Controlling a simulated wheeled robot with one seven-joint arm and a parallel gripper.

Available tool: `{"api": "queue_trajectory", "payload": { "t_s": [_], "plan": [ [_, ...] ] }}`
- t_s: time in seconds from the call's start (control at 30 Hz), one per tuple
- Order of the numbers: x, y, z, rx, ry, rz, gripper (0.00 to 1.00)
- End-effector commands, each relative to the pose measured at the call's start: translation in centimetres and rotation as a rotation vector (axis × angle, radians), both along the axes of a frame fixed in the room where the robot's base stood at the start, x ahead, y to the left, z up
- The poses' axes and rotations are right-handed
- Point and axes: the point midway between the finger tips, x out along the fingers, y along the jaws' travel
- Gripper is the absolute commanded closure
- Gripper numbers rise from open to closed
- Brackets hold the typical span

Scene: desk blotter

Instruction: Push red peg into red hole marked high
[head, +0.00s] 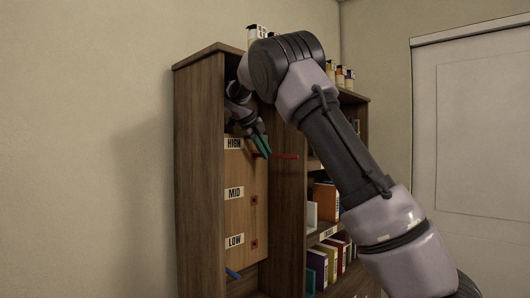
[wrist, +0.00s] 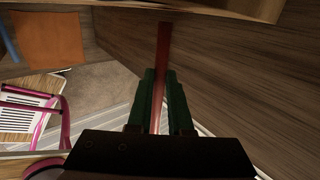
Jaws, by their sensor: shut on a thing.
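A red peg (head: 286,156) lies roughly level beside the HIGH label (head: 234,143) of a wooden board (head: 238,215) in the shelf. My gripper (head: 263,146), with green fingers, is shut on the peg. In the wrist view the peg (wrist: 163,45) runs between the fingers (wrist: 160,98) and its far end reaches toward a wooden surface at the top. I cannot tell whether that end is in a hole. The hole at the HIGH level is hidden by the fingers and peg. Red-marked holes show beside MID (head: 254,200) and LOW (head: 254,244).
A dark wooden bookcase (head: 197,170) surrounds the board, with its upright close on the right. Books (head: 318,265) fill the right shelves and jars (head: 340,76) stand on top. A blue peg (head: 233,273) shows below LOW. Pink tubing (wrist: 65,120) shows in the wrist view.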

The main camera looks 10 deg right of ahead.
Motion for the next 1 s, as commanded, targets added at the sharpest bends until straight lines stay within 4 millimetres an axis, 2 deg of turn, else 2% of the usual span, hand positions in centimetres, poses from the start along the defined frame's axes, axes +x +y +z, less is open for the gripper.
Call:
{"api": "queue_trajectory", "payload": {
  "t_s": [0.33,1.0],
  "plan": [
    [0.1,0.0,0.0,0.0,0.0,0.0,1.0],
    [1.4,1.0,0.0,0.0,-0.001,-0.001,1.0]
  ]
}}
